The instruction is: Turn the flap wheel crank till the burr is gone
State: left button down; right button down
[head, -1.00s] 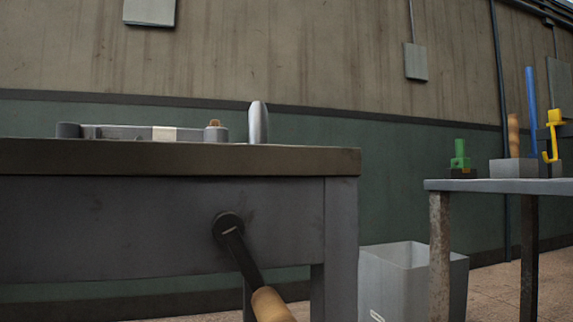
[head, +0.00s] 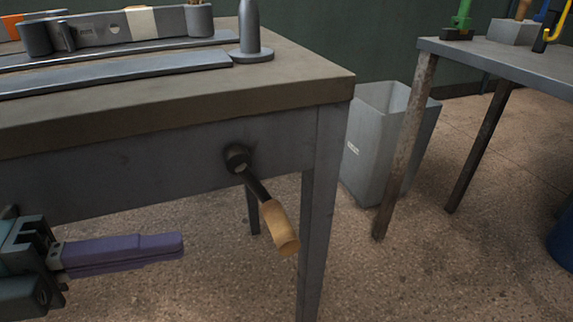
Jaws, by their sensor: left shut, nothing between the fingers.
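The crank (head: 257,187) sticks out of the front apron of the workbench near its right end. Its dark arm slants down to the right and ends in a tan wooden handle (head: 279,227). My left gripper (head: 181,244) is at the lower left, its purple fingers shut and empty, pointing right. It is apart from the crank, to the left of the handle. A flap wheel and a burr cannot be made out for certain. My right gripper is not in view.
The workbench (head: 200,105) carries a grey bar device (head: 110,32), a flat metal strip (head: 120,74) and a metal post (head: 249,35). A grey bin (head: 372,150) stands right of it, beside a second table (head: 500,62). The floor around the handle is clear.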

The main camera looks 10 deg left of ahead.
aim_at(270, 229)
pick_arm(q)
jog(key=b+x, duration=0.1)
jog(key=x, duration=0.7)
jog(key=shift+w+d, duration=0.15)
jog(key=shift+d, duration=0.05)
jog(key=shift+f, duration=0.1)
